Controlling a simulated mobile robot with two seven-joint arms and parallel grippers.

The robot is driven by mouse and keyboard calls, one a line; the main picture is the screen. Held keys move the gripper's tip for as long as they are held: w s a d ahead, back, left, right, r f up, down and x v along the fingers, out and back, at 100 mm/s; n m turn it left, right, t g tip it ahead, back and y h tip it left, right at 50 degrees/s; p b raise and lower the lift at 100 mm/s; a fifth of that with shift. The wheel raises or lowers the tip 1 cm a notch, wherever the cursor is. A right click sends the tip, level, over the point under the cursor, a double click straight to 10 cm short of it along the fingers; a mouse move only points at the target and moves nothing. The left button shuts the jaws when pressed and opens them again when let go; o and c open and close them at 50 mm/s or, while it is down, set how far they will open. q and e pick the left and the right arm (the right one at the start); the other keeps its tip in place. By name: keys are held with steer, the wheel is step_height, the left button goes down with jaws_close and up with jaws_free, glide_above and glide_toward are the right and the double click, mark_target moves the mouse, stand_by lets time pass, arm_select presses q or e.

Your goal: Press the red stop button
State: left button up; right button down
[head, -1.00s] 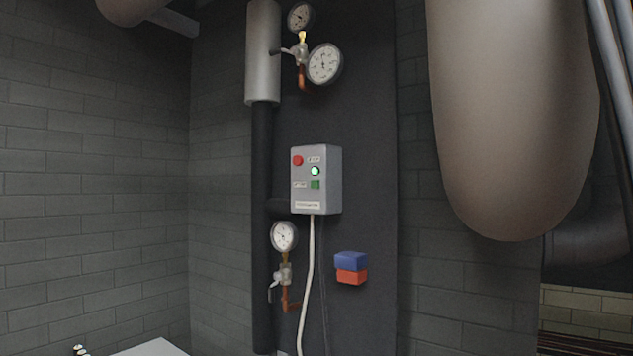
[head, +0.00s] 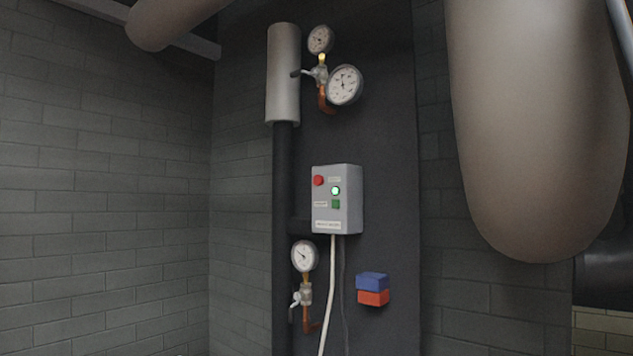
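The red stop button (head: 318,181) is a round red knob at the upper left of the front of a grey control box (head: 351,200). The box is mounted on a dark wall panel near the middle of the head view. A lit green lamp (head: 336,191) sits to the right of and a little below the red button. A square green button (head: 336,204) is just under the lamp. Neither my left nor my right gripper shows in the view. Nothing covers the red button.
Pressure gauges (head: 345,85) with valves are above and below the box, beside a vertical pipe (head: 284,170). A cable (head: 331,290) hangs from the box. A blue and red block (head: 373,290) is at lower right. A large rounded tank (head: 540,130) fills the right side.

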arm_select(q)
steer(key=shift+w, duration=0.1)
jaws_close()
steer(key=shift+a, duration=0.1)
stand_by(1.3)
